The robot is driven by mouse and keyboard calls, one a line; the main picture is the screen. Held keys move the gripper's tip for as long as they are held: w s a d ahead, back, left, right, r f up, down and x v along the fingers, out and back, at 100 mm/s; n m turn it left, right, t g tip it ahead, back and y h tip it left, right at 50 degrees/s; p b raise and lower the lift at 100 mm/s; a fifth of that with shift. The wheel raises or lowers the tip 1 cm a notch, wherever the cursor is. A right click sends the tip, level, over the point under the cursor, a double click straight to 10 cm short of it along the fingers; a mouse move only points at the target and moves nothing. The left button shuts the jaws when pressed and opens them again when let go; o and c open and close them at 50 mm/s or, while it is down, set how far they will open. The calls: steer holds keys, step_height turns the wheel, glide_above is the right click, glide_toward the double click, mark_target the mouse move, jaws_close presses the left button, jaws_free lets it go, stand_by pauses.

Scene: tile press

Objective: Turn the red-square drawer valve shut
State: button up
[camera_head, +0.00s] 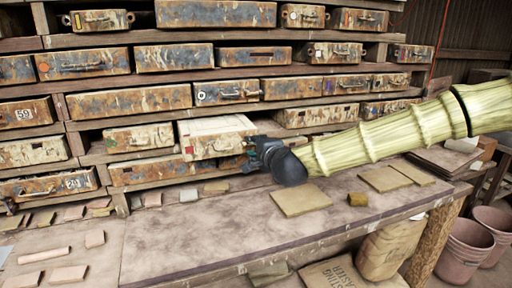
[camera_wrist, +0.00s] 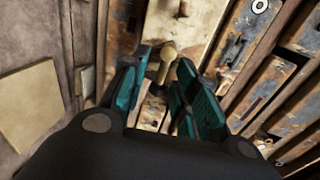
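The drawer with the red square (camera_head: 189,150) stands pulled out from the shelf, its pale top showing in the head view. In the wrist view, a tan rounded valve handle (camera_wrist: 168,52) on a stem shows in front of a worn pale drawer face. My gripper (camera_wrist: 164,62) has its two teal fingers spread, one on each side of the handle. Gaps show between the handle and the fingers; contact is not clear. In the head view my gripper (camera_head: 250,155) is at the right end of the drawer front and hides the valve.
Rusty drawers (camera_head: 128,100) fill the shelf around it. A workbench (camera_head: 200,235) lies below, with a square tile (camera_head: 300,198) near my wrist and several small pieces along the shelf. Buckets (camera_head: 468,245) stand at the right.

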steer(key=v, duration=1.1)
steer(key=shift+s+d, duration=0.2)
steer(key=shift+s, duration=0.15)
steer(key=shift+r, duration=0.1)
steer(key=s+d+f+n+g, duration=0.1)
steer(key=s+f+n+g, duration=0.2)
steer(key=f, duration=1)
steer(key=s+d+f+n+g+h, duration=0.15)
steer(key=s+f, duration=0.35)
steer(key=f, duration=0.9)
steer(key=s+f+n+g, duration=0.3)
steer(key=s+f, duration=0.2)
steer(key=f, duration=0.8)
steer(key=s+d+f+n+g+h, duration=0.1)
steer(key=s+d+f, duration=0.3)
steer(key=s, duration=0.5)
steer(key=s+d+f+n+g+h, duration=0.1)
steer(key=s+d+f+n+g, duration=0.2)
steer(key=s+f, duration=0.6)
steer(key=s+d+f+n+g+h, duration=0.1)
steer(key=s+d+f+n+g, duration=0.1)
steer(key=s+d+f, duration=0.5)
steer(key=s+g, duration=0.1)
steer(key=s, duration=0.2)
steer(key=shift+f+n, duration=0.15)
steer(key=shift+n, duration=0.2)
steer(key=shift+g, duration=0.25)
